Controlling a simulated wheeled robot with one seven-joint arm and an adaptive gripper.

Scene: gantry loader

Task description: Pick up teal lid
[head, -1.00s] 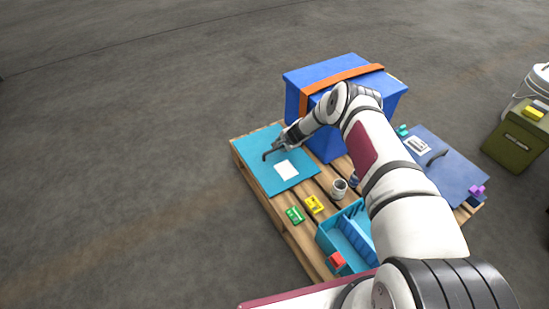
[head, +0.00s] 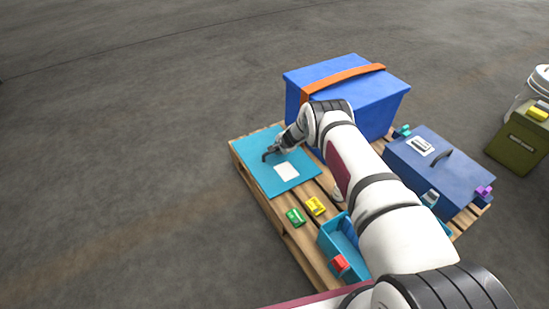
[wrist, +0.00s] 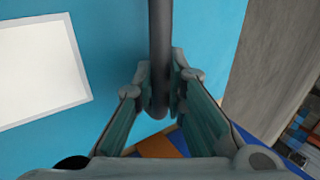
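The teal lid (head: 262,177) is a flat square panel with a white label and a dark bar handle (head: 268,153). It lies on the left end of the wooden pallet. In the wrist view the lid (wrist: 115,55) fills the background and the handle (wrist: 160,50) runs down between my fingers. My gripper (wrist: 163,85) has a finger on each side of the handle, and both appear to touch it. In the head view my gripper (head: 274,151) is at the handle, partly hidden by its own wrist.
A blue bin (head: 365,98) with an orange strap stands behind my arm. Green (head: 295,217) and yellow (head: 316,206) blocks lie right of the lid. A teal tray (head: 330,242) and a navy toolbox (head: 463,174) are at right. Floor left of the pallet is clear.

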